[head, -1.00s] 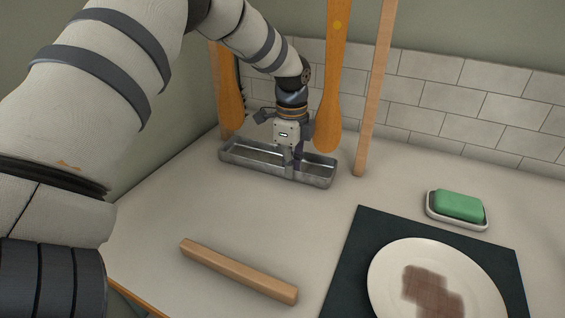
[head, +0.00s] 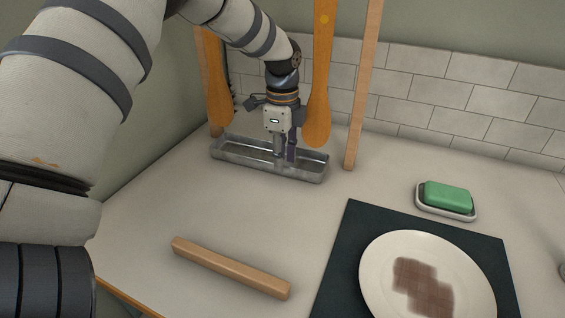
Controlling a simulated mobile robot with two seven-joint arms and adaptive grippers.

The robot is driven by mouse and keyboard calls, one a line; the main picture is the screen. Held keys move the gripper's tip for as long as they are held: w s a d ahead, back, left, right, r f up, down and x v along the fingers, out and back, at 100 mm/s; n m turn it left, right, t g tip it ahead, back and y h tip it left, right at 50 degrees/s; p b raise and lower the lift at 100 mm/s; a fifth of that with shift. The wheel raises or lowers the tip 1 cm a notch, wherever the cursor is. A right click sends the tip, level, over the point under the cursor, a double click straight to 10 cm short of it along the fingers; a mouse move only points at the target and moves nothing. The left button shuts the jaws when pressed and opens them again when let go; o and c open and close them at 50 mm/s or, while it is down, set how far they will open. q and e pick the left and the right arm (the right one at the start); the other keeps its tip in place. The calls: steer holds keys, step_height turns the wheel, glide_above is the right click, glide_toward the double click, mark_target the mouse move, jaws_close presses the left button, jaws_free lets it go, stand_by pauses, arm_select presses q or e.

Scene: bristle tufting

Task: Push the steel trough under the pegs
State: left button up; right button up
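The steel trough (head: 232,155), a long shallow grey tray, lies on the counter near the tiled wall, below two hanging wooden utensils. My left gripper (head: 285,157) points down at its right half. Its fingertips are at or just above the trough, with a narrow gap showing between them. I cannot tell whether they touch it or how far open they are. One utensil hangs at the left (head: 217,90) and one at the right (head: 320,85). The pegs are not visible; the utensils' upper ends are out of frame or hidden by my arm. My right gripper is not in view.
A wooden post (head: 363,90) stands right of the trough. A wooden bar (head: 230,268) lies on the counter in front. A green soap (head: 448,196) sits in a dish at the right, behind a stained plate (head: 378,270) on a dark mat (head: 350,225). The counter between trough and bar is clear.

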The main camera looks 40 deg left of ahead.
arm_select(q)
step_height(320, 180, up, 10)
steer(key=shift+f, duration=0.1)
stand_by(0.5)
